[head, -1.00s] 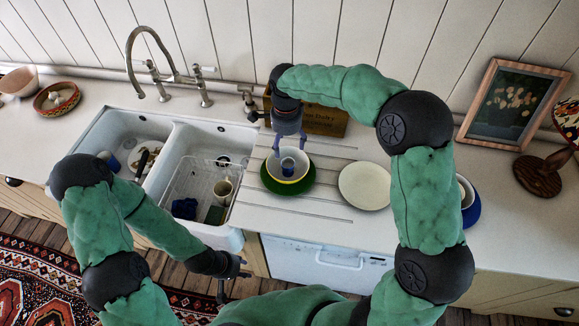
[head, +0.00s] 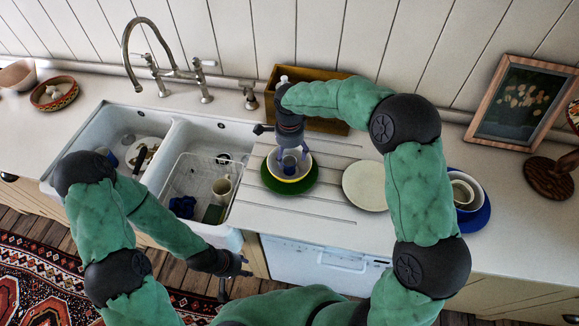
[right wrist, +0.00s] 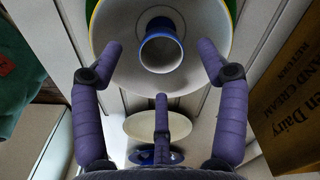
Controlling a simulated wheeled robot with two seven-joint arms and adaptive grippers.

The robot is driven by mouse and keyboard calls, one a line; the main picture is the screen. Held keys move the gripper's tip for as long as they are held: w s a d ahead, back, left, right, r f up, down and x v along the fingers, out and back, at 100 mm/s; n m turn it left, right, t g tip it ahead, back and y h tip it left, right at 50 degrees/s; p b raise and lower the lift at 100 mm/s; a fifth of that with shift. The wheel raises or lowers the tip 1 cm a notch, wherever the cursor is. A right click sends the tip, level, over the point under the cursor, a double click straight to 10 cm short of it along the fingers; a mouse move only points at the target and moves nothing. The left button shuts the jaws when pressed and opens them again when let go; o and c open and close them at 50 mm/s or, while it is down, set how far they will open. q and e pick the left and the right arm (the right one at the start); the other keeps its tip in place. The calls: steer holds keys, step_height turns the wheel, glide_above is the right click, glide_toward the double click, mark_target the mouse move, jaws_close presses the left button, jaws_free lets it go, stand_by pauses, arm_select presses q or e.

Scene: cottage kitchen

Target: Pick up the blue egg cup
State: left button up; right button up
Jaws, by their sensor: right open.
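The blue egg cup (head: 289,166) stands inside a white bowl (head: 271,171) with a yellow band, and the bowl sits on a green plate (head: 308,189) on the drainboard. My right gripper (head: 291,154) points down over the bowl, its fingers close above the egg cup. In the right wrist view the egg cup (right wrist: 161,53) shows its round blue rim beyond the open fingers (right wrist: 160,72), with nothing between them. My left gripper (head: 234,282) hangs low in front of the counter; its opening is unclear.
A cream plate (head: 366,187) lies right of the bowl. A wooden crate (head: 326,121) stands behind, and the double sink (head: 187,146) with a wire rack is to the left.

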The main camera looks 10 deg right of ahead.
mark_target(289, 160)
step_height(289, 160, down, 4)
steer(key=shift+w+f, duration=0.1)
steer(key=c, duration=1.3)
steer(key=shift+o, duration=0.2)
